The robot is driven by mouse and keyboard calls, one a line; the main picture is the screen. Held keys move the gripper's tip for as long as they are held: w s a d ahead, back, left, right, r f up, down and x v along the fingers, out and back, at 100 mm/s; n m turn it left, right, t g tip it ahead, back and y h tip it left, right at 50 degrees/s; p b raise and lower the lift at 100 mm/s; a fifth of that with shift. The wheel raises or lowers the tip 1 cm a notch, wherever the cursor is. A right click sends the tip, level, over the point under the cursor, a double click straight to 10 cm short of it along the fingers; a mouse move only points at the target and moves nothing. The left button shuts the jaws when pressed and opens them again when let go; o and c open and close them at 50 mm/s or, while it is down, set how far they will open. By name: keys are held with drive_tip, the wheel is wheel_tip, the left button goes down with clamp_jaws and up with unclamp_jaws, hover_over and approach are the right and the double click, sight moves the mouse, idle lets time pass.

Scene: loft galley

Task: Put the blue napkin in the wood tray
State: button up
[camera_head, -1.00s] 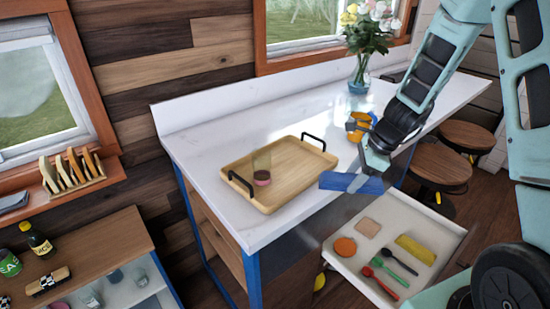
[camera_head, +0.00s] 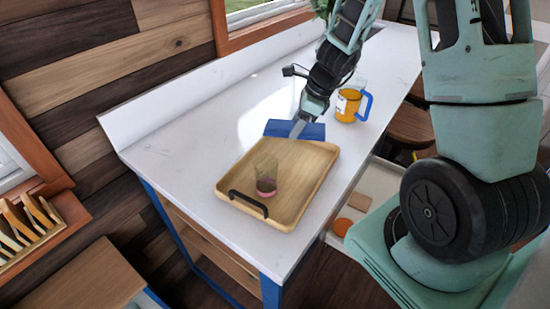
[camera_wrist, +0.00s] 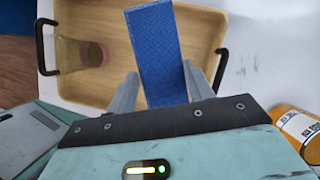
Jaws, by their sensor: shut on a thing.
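My gripper (camera_head: 299,128) is shut on the blue napkin (camera_head: 280,128), a flat dark-blue strip. In the head view they appear at the back edge of the wood tray (camera_head: 318,170), and the napkin hides the tray's far handle. In the wrist view the napkin (camera_wrist: 157,50) stands between my two fingers (camera_wrist: 158,88), in front of the tray (camera_wrist: 110,15). The napkin seems to be held above the tray's edge; its exact height is unclear. A clear glass with a dark pink bottom (camera_head: 266,178) stands in the tray, and it also shows in the wrist view (camera_wrist: 85,53).
An orange mug with a blue handle (camera_head: 347,105) stands on the white counter right of my gripper. An orange container (camera_wrist: 298,128) shows at the wrist view's right edge. The counter left of the tray (camera_head: 190,150) is clear. An open drawer (camera_head: 378,185) lies below the counter, partly hidden by my body.

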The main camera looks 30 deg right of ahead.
sight(291, 157)
wheel_tip(291, 157, down, 9)
drive_tip(key=shift+f+b, duration=0.1)
drive_tip(key=shift+b, duration=0.7)
drive_tip(key=shift+f, duration=0.1)
drive_tip(key=o, duration=1)
drive_tip(key=shift+c, duration=0.2)
